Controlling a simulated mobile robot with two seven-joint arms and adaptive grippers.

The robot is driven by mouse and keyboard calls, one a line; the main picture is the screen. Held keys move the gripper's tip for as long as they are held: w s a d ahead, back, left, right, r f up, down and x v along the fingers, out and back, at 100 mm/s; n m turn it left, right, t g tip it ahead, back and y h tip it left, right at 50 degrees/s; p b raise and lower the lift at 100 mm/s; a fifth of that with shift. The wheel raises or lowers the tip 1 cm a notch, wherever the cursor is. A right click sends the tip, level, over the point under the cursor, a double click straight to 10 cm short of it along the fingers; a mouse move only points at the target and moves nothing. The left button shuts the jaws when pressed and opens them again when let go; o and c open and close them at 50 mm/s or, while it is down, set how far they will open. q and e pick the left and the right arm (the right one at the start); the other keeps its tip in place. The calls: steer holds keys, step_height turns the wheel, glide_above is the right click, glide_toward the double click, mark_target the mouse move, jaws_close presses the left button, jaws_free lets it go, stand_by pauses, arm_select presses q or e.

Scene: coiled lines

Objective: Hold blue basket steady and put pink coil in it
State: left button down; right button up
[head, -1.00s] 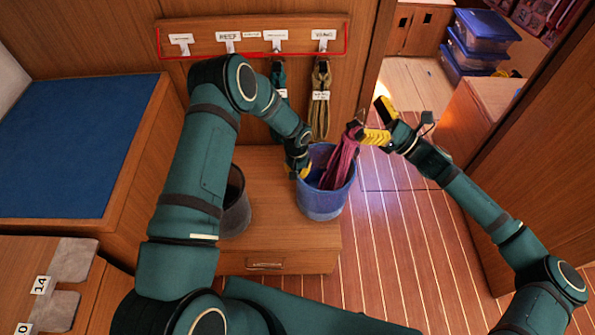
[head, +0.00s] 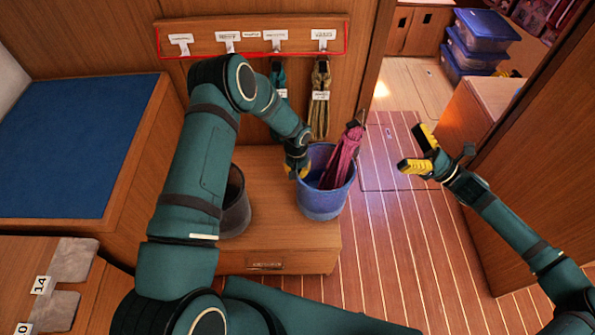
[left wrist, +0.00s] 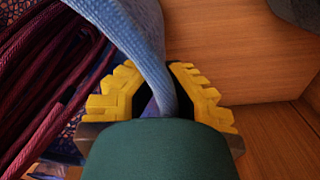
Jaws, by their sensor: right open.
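The blue basket (head: 322,199) stands on the wooden chest near its right edge. The pink coil (head: 343,160) is in the basket, leaning against its right side with its top end above the rim. In the left wrist view the coil's dark pink strands (left wrist: 50,85) lie inside the basket. My left gripper (head: 299,172) is at the basket's left rim; in the left wrist view its yellow fingers (left wrist: 165,92) are on both sides of the basket wall (left wrist: 145,45). My right gripper (head: 418,150) is open and empty, to the right of the basket and apart from the coil.
A dark grey bin (head: 235,205) stands left of the basket on the chest (head: 290,240). A teal coil (head: 279,80) and an olive coil (head: 320,100) hang from the labelled hook rail (head: 250,37). The striped floor (head: 385,240) right of the chest is clear.

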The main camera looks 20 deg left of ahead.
arm_select(q)
steer(key=c, duration=1.1)
jaws_free()
steer(key=shift+a+f, duration=0.1)
steer(key=shift+o, duration=0.2)
steer(key=shift+r, duration=0.2)
